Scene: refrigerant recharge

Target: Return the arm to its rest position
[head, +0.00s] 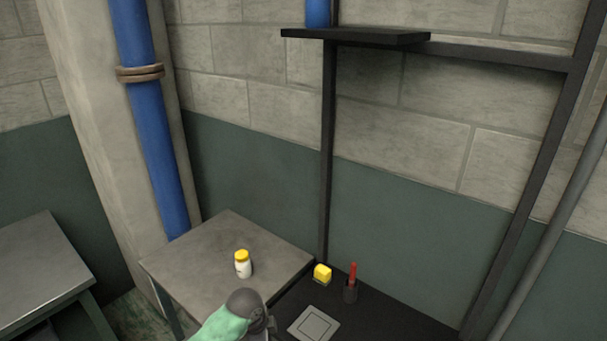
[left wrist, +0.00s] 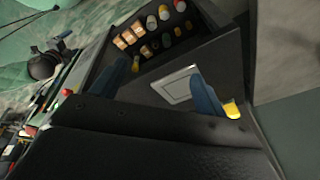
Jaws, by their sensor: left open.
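My left arm shows at the bottom of the head view as a green link with a grey joint, over the front of the grey table (head: 215,250). Its fingers cannot be made out there. In the left wrist view my left gripper (left wrist: 165,84) has its two blue fingers spread wide apart. Nothing is held between them. A dark surface with a light square plate (left wrist: 178,87) lies beyond the fingers. My right gripper is in neither view.
A white bottle with a yellow cap (head: 243,264) stands on the grey table. A yellow block (head: 322,274), a dark cup with a red stick (head: 351,285) and the square plate (head: 314,325) are on the dark surface beside it. A rack of several bottles (left wrist: 152,30) shows beyond.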

